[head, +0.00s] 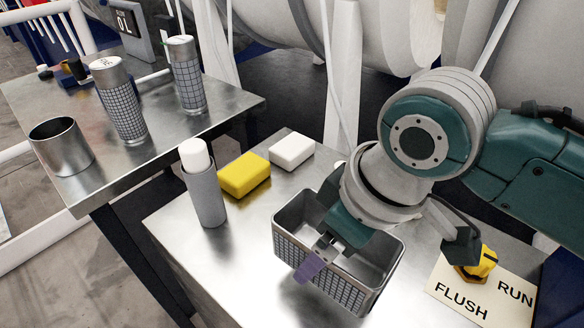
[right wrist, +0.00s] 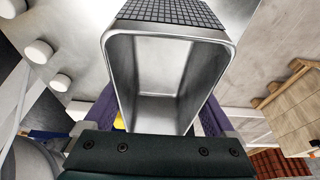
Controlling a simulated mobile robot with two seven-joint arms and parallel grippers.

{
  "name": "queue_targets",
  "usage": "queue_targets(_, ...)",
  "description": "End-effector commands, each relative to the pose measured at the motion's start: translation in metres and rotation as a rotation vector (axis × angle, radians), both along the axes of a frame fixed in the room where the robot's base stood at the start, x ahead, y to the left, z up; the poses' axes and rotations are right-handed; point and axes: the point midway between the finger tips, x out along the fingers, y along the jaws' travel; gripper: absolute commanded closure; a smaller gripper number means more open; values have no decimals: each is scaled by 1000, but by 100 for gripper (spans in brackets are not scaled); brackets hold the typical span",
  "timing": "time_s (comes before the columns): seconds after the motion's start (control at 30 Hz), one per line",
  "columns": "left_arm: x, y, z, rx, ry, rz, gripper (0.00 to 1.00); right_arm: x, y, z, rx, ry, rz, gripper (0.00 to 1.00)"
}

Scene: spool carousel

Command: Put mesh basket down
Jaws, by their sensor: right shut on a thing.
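The mesh basket (head: 345,292) is a grey metal box with gridded outer walls, open at the top and roughly upright over the front of the metal table. It looks empty. My right gripper (head: 320,256) comes down from the upper right and is shut on the basket's near side, one purple finger showing outside the wall. In the right wrist view the basket (right wrist: 160,105) fills the middle between the purple fingers. I cannot tell whether its base touches the table. My left gripper is not in view.
The metal table (head: 215,262) also holds a white-capped grey bottle (head: 206,190), a yellow block (head: 244,176), a white block (head: 291,150) and a yellow knob (head: 478,263) on a FLUSH/RUN plate. A side table (head: 190,135) carries a steel cup (head: 61,147) and two mesh-patterned cylinders.

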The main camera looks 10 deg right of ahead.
Motion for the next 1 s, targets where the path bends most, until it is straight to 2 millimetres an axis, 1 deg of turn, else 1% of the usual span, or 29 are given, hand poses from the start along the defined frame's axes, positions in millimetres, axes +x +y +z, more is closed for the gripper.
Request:
queue_targets(0.03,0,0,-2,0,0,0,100,0,0,-5,0,0,0,71)
queue_targets(0.13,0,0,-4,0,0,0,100,0,0,-13,-1,0,0,71)
queue_targets(0.23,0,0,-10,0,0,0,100,0,0,-30,-1,2,0,71)
queue_targets(0.33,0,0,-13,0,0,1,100,0,0,-43,0,1,-1,71)
queue_targets(0.4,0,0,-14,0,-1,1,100,0,0,-46,-1,-1,0,71)
queue_targets(0.63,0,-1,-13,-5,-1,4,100,0,0,-45,0,-1,0,71)
queue_targets(0.77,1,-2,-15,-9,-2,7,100,0,0,-49,-1,-1,0,71)
queue_targets(0.8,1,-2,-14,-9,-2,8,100,0,0,-48,-1,-1,0,7)
queue_targets(0.87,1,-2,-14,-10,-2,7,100,0,0,-48,-1,-1,0,0)
queue_targets(1.0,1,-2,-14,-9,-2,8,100,0,0,-48,-1,-1,0,0)
